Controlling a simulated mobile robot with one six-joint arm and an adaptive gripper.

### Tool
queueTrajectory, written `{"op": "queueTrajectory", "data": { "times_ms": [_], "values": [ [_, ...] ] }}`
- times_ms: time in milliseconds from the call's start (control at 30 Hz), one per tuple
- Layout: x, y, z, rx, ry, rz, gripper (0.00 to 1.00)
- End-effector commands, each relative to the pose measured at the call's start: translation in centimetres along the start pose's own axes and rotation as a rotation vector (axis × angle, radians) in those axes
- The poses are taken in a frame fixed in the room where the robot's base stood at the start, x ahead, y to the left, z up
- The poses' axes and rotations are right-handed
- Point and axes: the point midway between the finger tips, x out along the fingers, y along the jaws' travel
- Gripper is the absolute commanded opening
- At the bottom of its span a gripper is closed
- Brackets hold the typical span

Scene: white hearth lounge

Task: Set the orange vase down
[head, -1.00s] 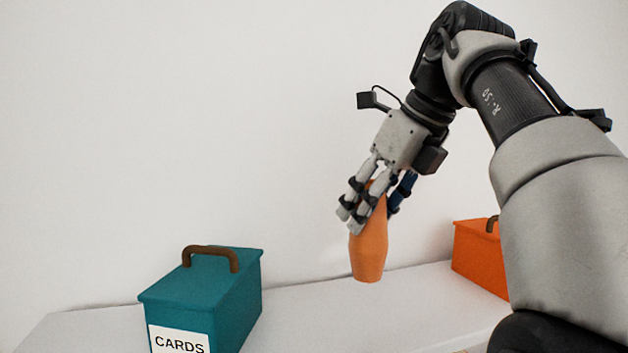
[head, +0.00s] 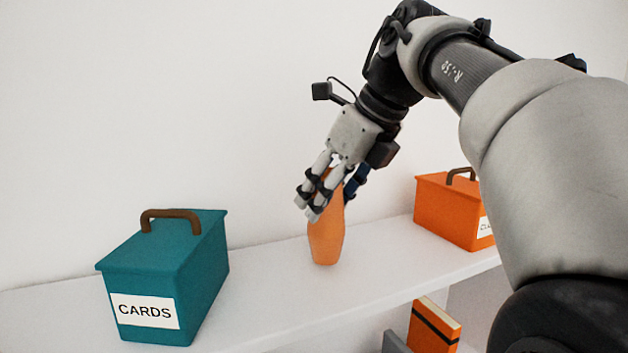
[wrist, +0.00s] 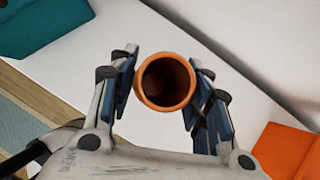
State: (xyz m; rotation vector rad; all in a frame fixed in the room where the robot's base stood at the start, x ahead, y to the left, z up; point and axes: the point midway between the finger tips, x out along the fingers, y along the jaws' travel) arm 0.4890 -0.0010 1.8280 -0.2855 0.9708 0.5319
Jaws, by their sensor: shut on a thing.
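The orange vase (head: 326,238) is upright over the white shelf (head: 262,290), between the two boxes. Its base appears at the shelf top in the head view; I cannot tell for sure whether it touches. My gripper (head: 328,190) is shut on the vase's upper part from above, its fingers hiding some of the neck. In the wrist view, the vase's round open mouth (wrist: 166,82) sits between the fingers of my gripper (wrist: 165,90).
A teal box labelled CARDS (head: 150,268) with a brown handle stands left on the shelf. An orange box (head: 445,212) stands right, partly behind my arm. An orange book (head: 433,326) is below the shelf. Shelf surface is clear either side of the vase.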

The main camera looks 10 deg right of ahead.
Motion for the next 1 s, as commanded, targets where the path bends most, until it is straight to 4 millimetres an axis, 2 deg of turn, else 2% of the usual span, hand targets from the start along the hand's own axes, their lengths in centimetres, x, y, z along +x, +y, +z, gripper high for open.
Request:
{"op": "queueTrajectory", "data": {
  "times_ms": [1000],
  "values": [
    [1.02,0.01,-0.67,-0.001,-0.002,-0.001,0.14]
  ]
}}
